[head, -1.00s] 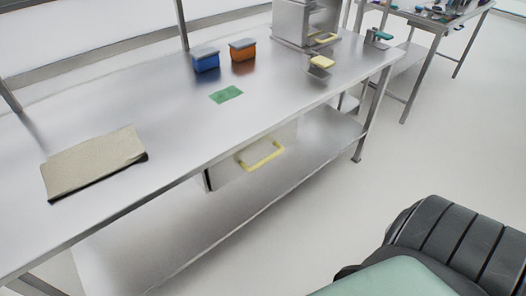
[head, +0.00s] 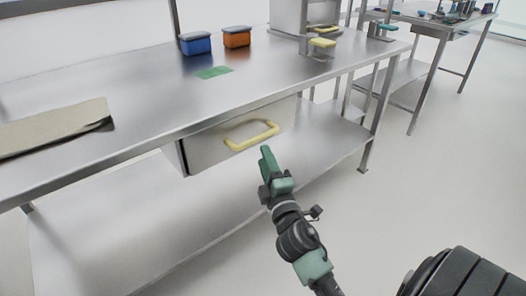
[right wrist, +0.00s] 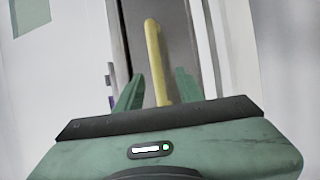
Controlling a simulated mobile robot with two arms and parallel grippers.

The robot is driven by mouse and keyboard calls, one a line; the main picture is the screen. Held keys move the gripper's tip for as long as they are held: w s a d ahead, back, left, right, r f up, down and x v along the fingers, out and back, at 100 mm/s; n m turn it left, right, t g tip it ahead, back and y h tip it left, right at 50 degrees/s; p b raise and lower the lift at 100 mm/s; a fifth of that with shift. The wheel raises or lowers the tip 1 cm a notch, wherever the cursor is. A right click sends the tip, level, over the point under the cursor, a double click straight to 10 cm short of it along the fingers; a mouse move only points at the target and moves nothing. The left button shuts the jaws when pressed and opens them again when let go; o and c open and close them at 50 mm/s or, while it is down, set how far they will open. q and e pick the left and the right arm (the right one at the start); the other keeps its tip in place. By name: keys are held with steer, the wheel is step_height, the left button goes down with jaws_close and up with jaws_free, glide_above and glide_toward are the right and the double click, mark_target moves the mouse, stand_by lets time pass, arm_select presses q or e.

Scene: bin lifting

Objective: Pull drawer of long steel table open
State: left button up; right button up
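The long steel table (head: 130,110) has a steel drawer (head: 205,148) under its top, with a yellow bar handle (head: 252,137). The drawer front looks close to the table's front edge. My right gripper (head: 267,158) is just in front of and below the handle's right part. In the right wrist view the gripper (right wrist: 158,90) has its two green fingers apart, with the yellow handle (right wrist: 155,60) showing between and beyond them. I cannot tell whether the fingers touch it. My left gripper is not in view.
A lower shelf (head: 130,225) runs beneath. The floor (head: 430,190) at right is clear.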

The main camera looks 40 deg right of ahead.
mark_target(258, 136)
steer(key=x, duration=0.8)
steer(key=shift+s+r, duration=0.1)
steer(key=shift+r, duration=0.15)
jaws_close()
steer(key=shift+f, duration=0.1)
stand_by(1.0)
